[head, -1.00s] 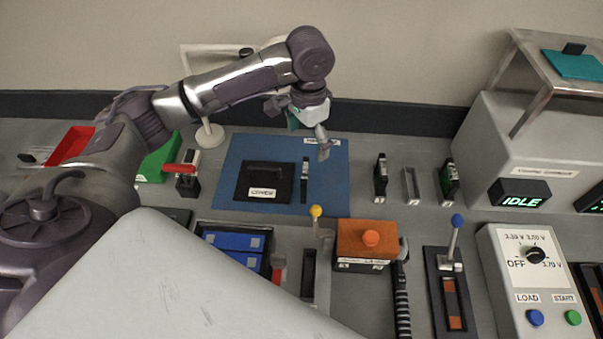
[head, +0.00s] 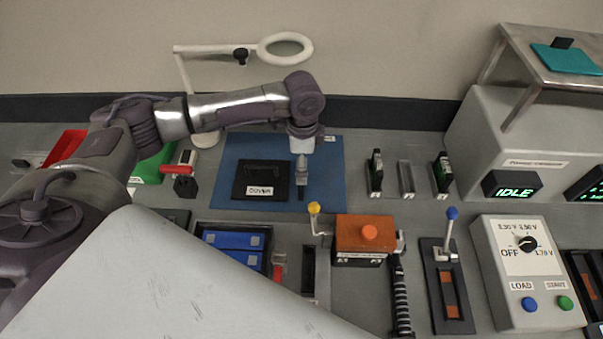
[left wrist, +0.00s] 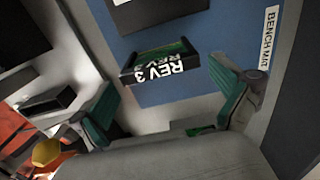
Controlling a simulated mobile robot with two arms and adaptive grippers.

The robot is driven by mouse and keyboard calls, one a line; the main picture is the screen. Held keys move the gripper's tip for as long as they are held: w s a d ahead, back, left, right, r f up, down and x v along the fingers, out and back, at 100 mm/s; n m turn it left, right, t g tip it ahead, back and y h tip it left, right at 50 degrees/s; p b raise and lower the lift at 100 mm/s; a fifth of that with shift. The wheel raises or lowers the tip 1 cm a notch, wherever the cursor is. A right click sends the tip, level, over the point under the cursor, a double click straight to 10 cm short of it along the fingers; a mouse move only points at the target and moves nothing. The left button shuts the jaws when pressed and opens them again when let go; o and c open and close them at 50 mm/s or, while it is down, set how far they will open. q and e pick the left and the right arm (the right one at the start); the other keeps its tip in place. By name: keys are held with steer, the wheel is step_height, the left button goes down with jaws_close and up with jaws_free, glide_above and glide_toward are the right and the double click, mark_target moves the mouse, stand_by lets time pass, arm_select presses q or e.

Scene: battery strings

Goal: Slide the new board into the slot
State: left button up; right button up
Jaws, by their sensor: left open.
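The new board, marked REV 3, stands on the blue bench mat; in the left wrist view the board (left wrist: 160,62) shows its dark labelled edge and some green. My left gripper (head: 301,172) is above the board in the head view and hides most of it. In the left wrist view the green-padded fingers of the left gripper (left wrist: 168,100) are spread apart, with the board ahead and roughly between them, not held. An empty grey slot (head: 406,178) lies to the right between two upright boards (head: 376,172) (head: 442,176). My right gripper is not in view.
The blue mat (head: 235,152) also carries a black cover (head: 256,172). An orange box (head: 364,236) and a yellow-knobbed lever (head: 314,210) stand in front of it. A white magnifier lamp (head: 285,48) rises behind. A grey tester (head: 525,150) stands right of the boards.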

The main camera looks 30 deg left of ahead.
arm_select(q)
steer(key=shift+s+f+p, duration=0.1)
steer(key=shift+f+p, duration=0.2)
steer(key=shift+f, duration=0.05)
step_height(320, 180, down, 4)
steer(key=shift+a+r+p, duration=0.1)
steer(key=shift+r+p, duration=0.05)
steer(key=shift+p, duration=0.5)
steer(key=shift+f, duration=0.35)
steer(key=shift+r, duration=0.1)
steer(key=c, duration=1)
